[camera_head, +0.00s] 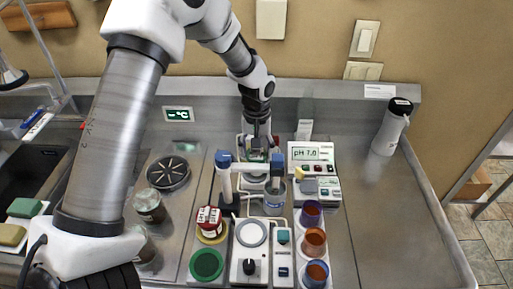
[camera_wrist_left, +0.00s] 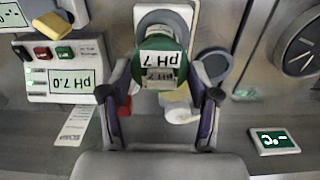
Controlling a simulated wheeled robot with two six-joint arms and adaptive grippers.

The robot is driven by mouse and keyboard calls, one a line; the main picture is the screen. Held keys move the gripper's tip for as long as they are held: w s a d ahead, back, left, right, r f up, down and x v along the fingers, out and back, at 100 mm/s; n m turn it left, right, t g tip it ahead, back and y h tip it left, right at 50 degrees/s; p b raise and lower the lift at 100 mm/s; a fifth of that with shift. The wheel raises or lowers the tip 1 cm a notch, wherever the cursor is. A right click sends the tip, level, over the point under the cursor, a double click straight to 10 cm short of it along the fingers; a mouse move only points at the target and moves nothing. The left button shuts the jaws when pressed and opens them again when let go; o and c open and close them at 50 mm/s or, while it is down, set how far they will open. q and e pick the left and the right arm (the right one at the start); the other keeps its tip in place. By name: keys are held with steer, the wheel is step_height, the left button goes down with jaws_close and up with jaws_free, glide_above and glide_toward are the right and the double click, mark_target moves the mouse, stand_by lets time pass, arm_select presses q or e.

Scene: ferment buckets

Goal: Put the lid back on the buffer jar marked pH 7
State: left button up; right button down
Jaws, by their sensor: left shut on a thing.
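My left gripper (camera_head: 257,143) is at the back of the bench, behind the blue-and-white electrode stand. In the left wrist view, its two fingers (camera_wrist_left: 160,70) stand on either side of a round green thing with a white "pH 7" label (camera_wrist_left: 161,58), and are shut on it. This looks like the green lid (camera_wrist_left: 184,46). My right gripper is not in view.
The pH meter (camera_head: 304,154) reads pH 7.0. A red-topped jar (camera_head: 209,215) and an empty green round spot (camera_head: 207,264) are at the left of the rack. Several coloured cups, one purple (camera_head: 310,213), stand right. A white bottle (camera_head: 388,132) stands far right, near free bench.

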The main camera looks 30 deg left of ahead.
arm_select(q)
steer(key=shift+f+p, duration=0.1)
steer(key=shift+p, duration=0.65)
stand_by(1.5)
steer(key=o, duration=0.9)
steer(key=shift+o, duration=0.6)
steer(key=shift+o, duration=0.5)
step_height(320, 180, up, 7)
steer(key=p, duration=0.6)
